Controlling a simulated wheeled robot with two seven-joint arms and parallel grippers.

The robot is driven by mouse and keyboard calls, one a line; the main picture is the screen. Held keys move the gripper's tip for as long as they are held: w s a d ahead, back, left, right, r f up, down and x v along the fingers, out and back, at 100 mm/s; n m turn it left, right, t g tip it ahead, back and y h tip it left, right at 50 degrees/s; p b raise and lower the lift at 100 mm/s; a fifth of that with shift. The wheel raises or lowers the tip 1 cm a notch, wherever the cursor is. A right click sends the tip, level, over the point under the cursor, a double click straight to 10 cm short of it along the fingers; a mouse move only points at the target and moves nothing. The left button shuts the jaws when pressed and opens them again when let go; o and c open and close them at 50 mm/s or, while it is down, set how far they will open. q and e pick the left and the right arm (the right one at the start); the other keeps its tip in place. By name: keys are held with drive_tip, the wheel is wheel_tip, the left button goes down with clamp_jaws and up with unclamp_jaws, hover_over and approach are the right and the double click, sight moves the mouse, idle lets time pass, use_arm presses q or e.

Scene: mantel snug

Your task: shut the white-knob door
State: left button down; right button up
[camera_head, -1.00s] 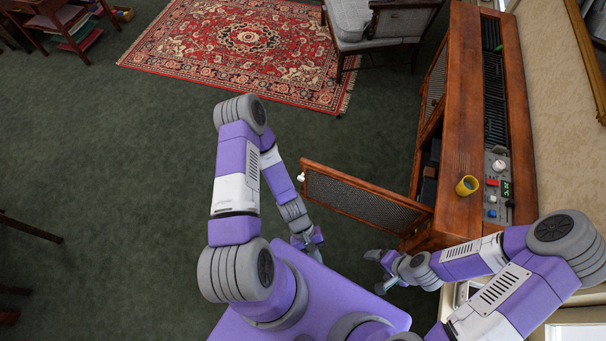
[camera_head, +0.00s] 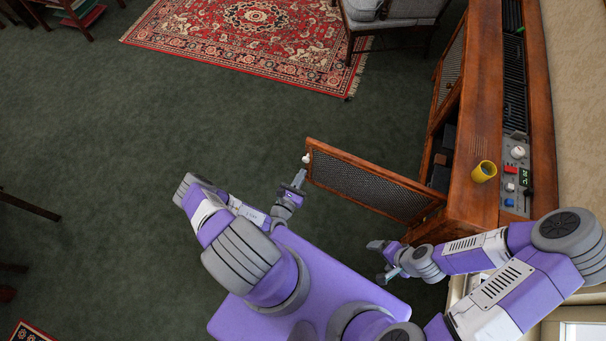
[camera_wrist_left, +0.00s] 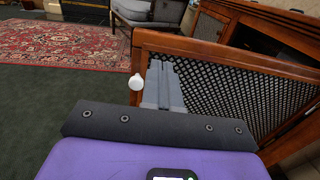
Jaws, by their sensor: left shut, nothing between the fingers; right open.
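The white-knob door (camera_head: 368,184) is a wooden frame with a dark mesh panel. It stands swung open from the long wooden cabinet (camera_head: 474,125), its free edge toward the left. Its white knob (camera_head: 306,158) sits near the top of that free edge. It also shows in the left wrist view (camera_wrist_left: 136,82). My left gripper (camera_head: 299,180) is shut and empty, close to the free edge just below the knob. In the left wrist view its fingers (camera_wrist_left: 160,80) overlap the door panel beside the knob; contact cannot be told. My right gripper (camera_head: 379,262) is open and empty, near the cabinet's near end.
A yellow cup (camera_head: 483,171) stands on the cabinet top beside a control panel (camera_head: 516,178). The cabinet's opening shows dark items inside. A grey chair (camera_head: 392,22) and a red patterned rug (camera_head: 250,40) lie farther back. Green carpet left of the door is clear.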

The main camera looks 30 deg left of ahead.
sight(318, 146)
use_arm(q)
drive_tip(key=w+b, duration=0.1)
drive_tip(key=w, duration=0.5)
drive_tip(key=w+a+b, duration=0.1)
drive_tip(key=w, duration=0.2)
drive_tip(key=shift+w+f+b, duration=0.1)
drive_tip(key=shift+w+b, duration=0.2)
drive_tip(key=shift+w, duration=0.1)
drive_tip(key=shift+w+a, duration=0.1)
drive_tip(key=shift+w, duration=0.5)
